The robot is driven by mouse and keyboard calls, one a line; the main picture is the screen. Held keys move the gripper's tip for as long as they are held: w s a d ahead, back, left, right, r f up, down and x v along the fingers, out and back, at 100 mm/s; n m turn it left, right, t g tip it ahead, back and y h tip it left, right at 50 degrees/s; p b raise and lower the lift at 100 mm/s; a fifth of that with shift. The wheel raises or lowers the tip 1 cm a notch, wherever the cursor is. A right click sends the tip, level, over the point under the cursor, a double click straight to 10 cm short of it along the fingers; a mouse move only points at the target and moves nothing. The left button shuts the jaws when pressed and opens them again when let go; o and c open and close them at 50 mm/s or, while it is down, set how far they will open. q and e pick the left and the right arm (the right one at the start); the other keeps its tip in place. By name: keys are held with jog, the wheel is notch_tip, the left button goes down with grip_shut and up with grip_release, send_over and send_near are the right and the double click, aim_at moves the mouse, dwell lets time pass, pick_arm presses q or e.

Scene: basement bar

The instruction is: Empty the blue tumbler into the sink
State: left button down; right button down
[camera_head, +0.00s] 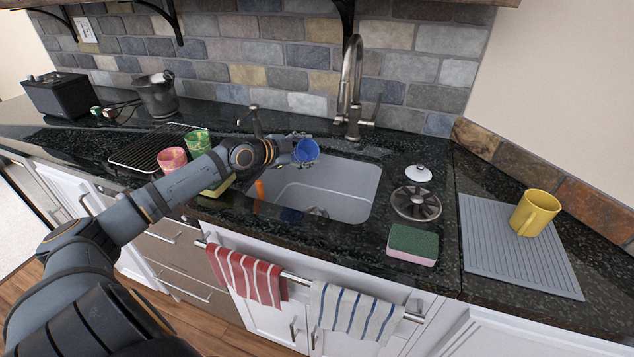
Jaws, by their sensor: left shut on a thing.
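The blue tumbler (307,151) is held at the end of my left arm, above the back left part of the sink. It is tilted, with its open mouth turned to the right and partly toward the camera. My left gripper (290,150) is shut on it from the left; the fingers are small and partly hidden. The white sink (335,190) is set into the dark counter. Something blue and something greyish lie low in its front, too small to tell. An orange thing (260,189) is at its left wall. My right gripper is not in view.
The faucet (350,90) rises behind the sink. Red and green cups (172,160) and a wire rack (150,150) stand left. A sponge (413,244), a dark strainer (416,203) and a yellow mug (535,212) on a grey mat (500,250) are right.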

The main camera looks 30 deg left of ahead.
pick_arm(q)
jog(key=shift+s+d+f+m+y, duration=0.1)
jog(key=shift+d+f+m+y, duration=0.15)
jog(key=shift+f+m+y, duration=0.2)
jog(key=shift+d+f+m+t, duration=0.15)
jog(key=shift+f+m+t, duration=0.25)
jog(key=shift+m, duration=0.25)
jog(key=shift+s+d+f+m+y, duration=0.15)
jog(key=shift+f+m+y, duration=0.2)
jog(key=shift+f+m, duration=0.15)
jog(key=shift+d+f+m+t+p, duration=0.1)
jog(key=shift+f+m+t+p, duration=0.3)
jog(key=shift+t, duration=0.1)
jog(key=shift+s+d+r+p, duration=0.1)
jog(key=shift+d+r+p, duration=0.1)
jog(key=shift+r+p, duration=0.35)
jog(key=shift+s+d+r+m+t+y+p, duration=0.3)
jog(key=shift+d+m+y+p, duration=0.25)
jog(key=shift+p, duration=0.7)
jog(key=shift+d+m+t+p, duration=0.15)
jog(key=shift+m+t+p, duration=0.2)
jog(key=shift+m, duration=0.5)
jog(key=shift+r+p, duration=0.3)
jog(key=shift+p, duration=0.15)
